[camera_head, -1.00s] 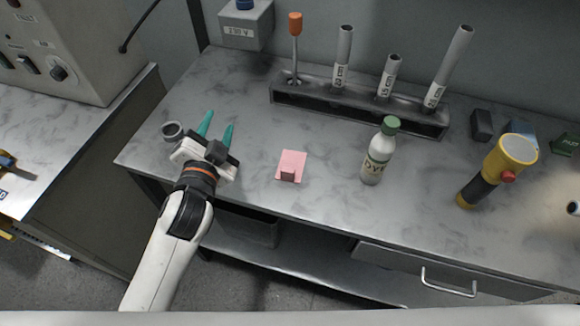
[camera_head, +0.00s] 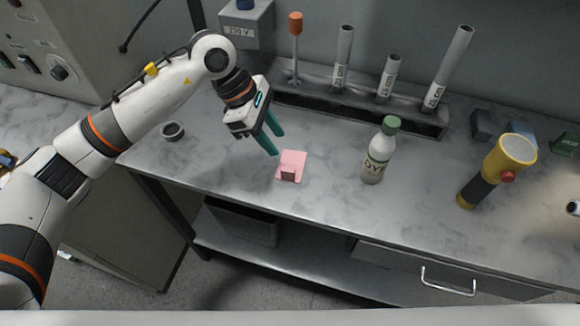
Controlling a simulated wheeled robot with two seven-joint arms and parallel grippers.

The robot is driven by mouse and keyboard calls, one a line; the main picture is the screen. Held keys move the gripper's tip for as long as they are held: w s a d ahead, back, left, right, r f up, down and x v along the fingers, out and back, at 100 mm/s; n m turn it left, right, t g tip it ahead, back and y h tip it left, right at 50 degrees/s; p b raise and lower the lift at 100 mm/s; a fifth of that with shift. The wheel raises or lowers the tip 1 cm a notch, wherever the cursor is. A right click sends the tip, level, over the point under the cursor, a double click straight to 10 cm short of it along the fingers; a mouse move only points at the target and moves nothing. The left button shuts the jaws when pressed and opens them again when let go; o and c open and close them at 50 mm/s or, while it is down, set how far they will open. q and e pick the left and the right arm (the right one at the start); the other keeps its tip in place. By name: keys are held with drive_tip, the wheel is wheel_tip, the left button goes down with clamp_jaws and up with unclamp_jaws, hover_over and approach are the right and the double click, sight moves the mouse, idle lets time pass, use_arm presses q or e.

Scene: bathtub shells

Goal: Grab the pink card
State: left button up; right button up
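The pink card (camera_head: 293,160) lies on the marble-look table (camera_head: 330,205), near its front edge, with a small darker pink block (camera_head: 288,174) at its front end. My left gripper (camera_head: 277,144) has its two teal fingers pointing down and right, just up and left of the card. The fingers are apart with nothing visible between them. They appear to be above the table and not touching the card. My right gripper is out of view.
A bottle with a green cap (camera_head: 379,152) stands right of the card. A yellow flashlight (camera_head: 497,168) is farther right. A dark rack (camera_head: 360,108) with several tubes stands behind. A small grey ring-shaped cup (camera_head: 172,131) sits at left. Table between card and bottle is clear.

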use_arm(q)
drive_tip(key=y+p, duration=0.1)
drive_tip(key=p, duration=0.1)
hover_over(288, 169)
drive_tip(key=a, duration=0.2)
wheel_tip(288, 169, down, 6)
drive_tip(key=shift+w, duration=0.15)
drive_tip(key=shift+d+f+p, duration=0.2)
drive_tip(key=shift+f+p, duration=0.2)
drive_tip(key=shift+f, duration=0.05)
drive_tip(key=p+x, duration=0.1)
drive_tip(key=x, duration=0.2)
drive_tip(key=shift+d+f, duration=0.1)
drive_tip(key=shift+f, duration=0.25)
drive_tip(key=shift+d+f, duration=0.2)
drive_tip(key=shift+f, duration=0.15)
drive_tip(key=shift+c, duration=0.4)
clamp_jaws()
